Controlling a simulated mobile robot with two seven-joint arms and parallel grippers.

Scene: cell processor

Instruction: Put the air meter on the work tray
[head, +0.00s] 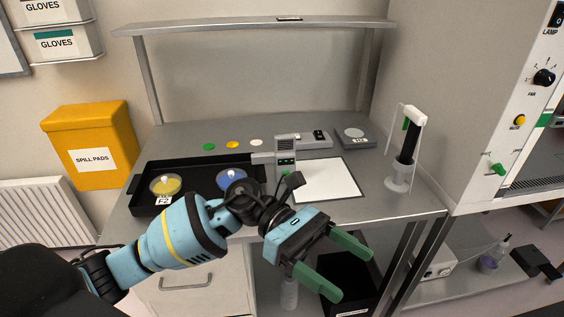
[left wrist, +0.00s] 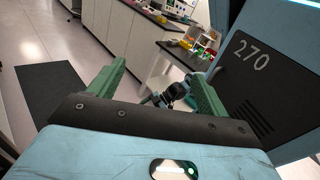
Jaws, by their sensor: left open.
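The black work tray (head: 143,208) lies on the left of the bench, with a yellow-topped dish (head: 165,184) and a blue-topped dish (head: 231,178) in it. A small grey upright device with a dark display (head: 285,143), which looks like the air meter, stands right of the tray, behind my arm. Its lower part is partly hidden. My left gripper (head: 347,269) is open and empty, in front of the bench's front edge. Its two green fingers also show apart in the left wrist view (left wrist: 157,72). My right gripper is not seen.
A white sheet (head: 328,180) lies right of the meter. A pipette on a stand (head: 406,150) is at the bench's right end. A grey box (head: 355,137) sits at the back. A raised shelf (head: 255,27) spans the bench, and a cabinet (head: 500,100) stands at right.

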